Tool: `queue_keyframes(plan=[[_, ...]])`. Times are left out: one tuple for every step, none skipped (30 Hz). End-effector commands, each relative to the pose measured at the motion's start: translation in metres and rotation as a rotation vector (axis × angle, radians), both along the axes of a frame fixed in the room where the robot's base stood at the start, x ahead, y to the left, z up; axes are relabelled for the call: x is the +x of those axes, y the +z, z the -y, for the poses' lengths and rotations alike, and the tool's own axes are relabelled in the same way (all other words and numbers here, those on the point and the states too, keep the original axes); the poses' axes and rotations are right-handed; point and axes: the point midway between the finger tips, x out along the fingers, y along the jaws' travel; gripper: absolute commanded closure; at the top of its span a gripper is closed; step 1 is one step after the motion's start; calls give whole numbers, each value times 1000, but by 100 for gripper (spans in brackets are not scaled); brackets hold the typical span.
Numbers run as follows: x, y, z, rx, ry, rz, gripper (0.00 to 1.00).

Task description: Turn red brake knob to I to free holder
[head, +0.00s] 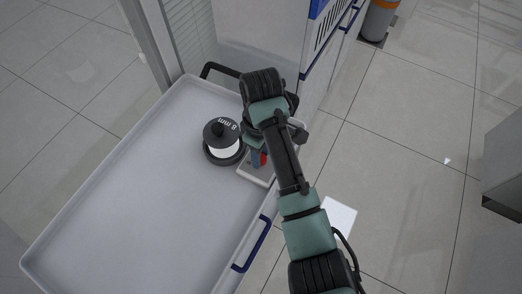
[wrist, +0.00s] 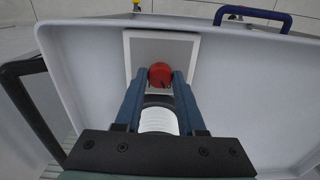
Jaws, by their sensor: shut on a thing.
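The red brake knob (wrist: 160,74) sits on a pale rectangular plate (wrist: 188,47) in the wrist view. My gripper (wrist: 160,80) has its two blue fingers on either side of the knob and is shut on it. In the head view the plate (head: 247,174) lies at the tray's right side, and a bit of red shows by my blue fingers. A black holder (head: 221,131) marked "8 mm" with a white roll (head: 224,152) stands just left of the plate. In the wrist view the white roll (wrist: 158,121) shows between my fingers. No I mark is legible.
The holder and plate are on a white raised-rim tray (head: 130,190); its left part is bare. A blue handle (head: 252,244) is on its right edge, and a black handle (head: 216,68) at the back. A white cabinet (head: 262,35) stands behind. Floor on the right is mostly clear.

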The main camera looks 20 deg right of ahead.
Motion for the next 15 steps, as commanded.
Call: queue_keyframes(plan=[[-1,2,-1,2,-17,-3,100],[0,3,-1,3,-29,-3,100],[0,3,-2,2,-49,-3,100],[0,3,-1,2,-67,-3,100],[0,4,-1,3,-85,-3,100],[-1,4,-2,3,-113,-5,100],[0,4,-2,3,-134,-4,100],[0,5,-2,3,-159,-3,100],[0,5,-2,2,-193,-4,100],[-1,5,-2,3,-218,-5,100],[-1,5,-2,3,-245,-5,100],[-1,5,-2,2,-283,-4,100],[-1,5,-2,2,-312,-4,100],[0,5,-2,3,-340,-5,100],[0,5,-2,2,-378,-3,100]])
